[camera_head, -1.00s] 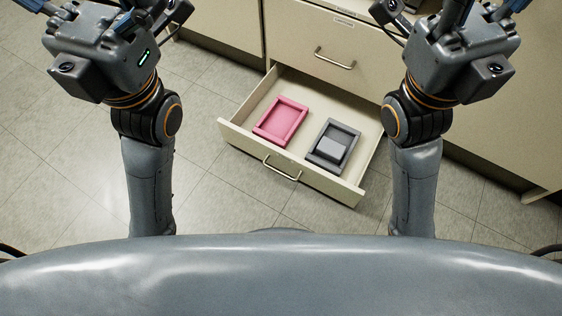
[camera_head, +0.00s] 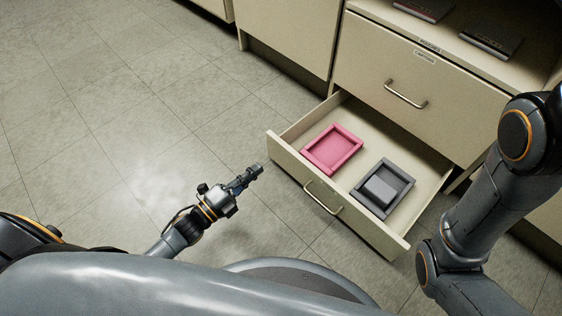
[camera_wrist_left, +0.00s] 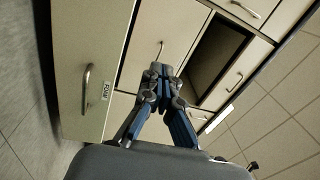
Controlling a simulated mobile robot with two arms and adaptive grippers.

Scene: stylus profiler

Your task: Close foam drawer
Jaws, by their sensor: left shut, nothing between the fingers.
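The foam drawer (camera_head: 325,203) is the low beige drawer, pulled well out of the cabinet in the head view. Its front has a metal handle (camera_head: 323,198). A pink foam tray (camera_head: 332,149) and a grey foam tray (camera_head: 382,188) lie inside. My left gripper (camera_head: 258,169) is shut and empty, beside the drawer's left front corner and apart from the handle. In the left wrist view its fingers (camera_wrist_left: 160,72) are together, and a drawer front (camera_wrist_left: 88,45) with a handle and a FOAM label (camera_wrist_left: 106,91) shows at the left. My right gripper is out of view.
A closed drawer (camera_head: 415,85) with a handle sits above the open one. Two dark flat items (camera_head: 490,42) lie on the surface above it. My right arm stands at the right, close to the cabinet. The tiled floor (camera_head: 110,110) at the left is clear.

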